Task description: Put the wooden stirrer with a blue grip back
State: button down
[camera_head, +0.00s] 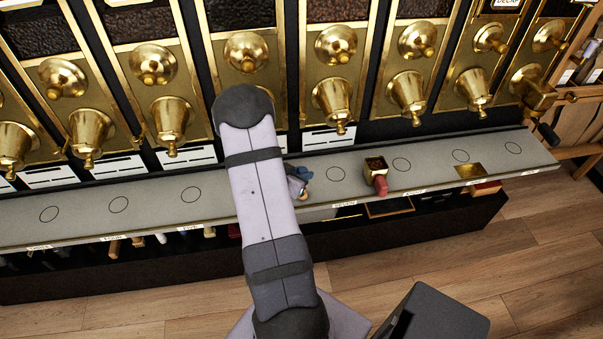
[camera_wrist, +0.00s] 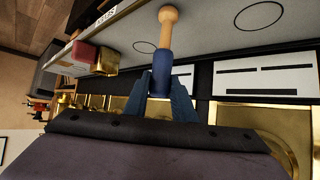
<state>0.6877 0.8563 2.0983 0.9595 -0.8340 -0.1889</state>
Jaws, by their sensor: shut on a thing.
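The wooden stirrer with a blue grip shows in the wrist view, its pale wooden end (camera_wrist: 167,28) pointing up in the picture and its blue grip (camera_wrist: 162,68) between my fingers. My gripper (camera_wrist: 163,95) is shut on the blue grip. In the head view my arm hides most of my gripper; only a small part (camera_head: 299,182) shows over the grey counter (camera_head: 240,190). I cannot tell the stirrer's full shape in the head view. Several pale and dark handles (camera_head: 138,241) show under the counter's front edge at the left.
A brass cup with a red handle (camera_head: 376,165) stands on the counter to the right of my gripper. A brass-lined opening (camera_head: 470,172) is further right. Brass dispensers (camera_head: 333,97) line the back. Circles mark the counter. Open floor (camera_head: 545,235) lies in front.

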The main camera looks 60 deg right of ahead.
jog(key=shift+f, duration=0.1)
jog(key=c, duration=1.4)
grip_release()
jog(key=shift+a, duration=0.15)
jog(key=shift+v, duration=3.55)
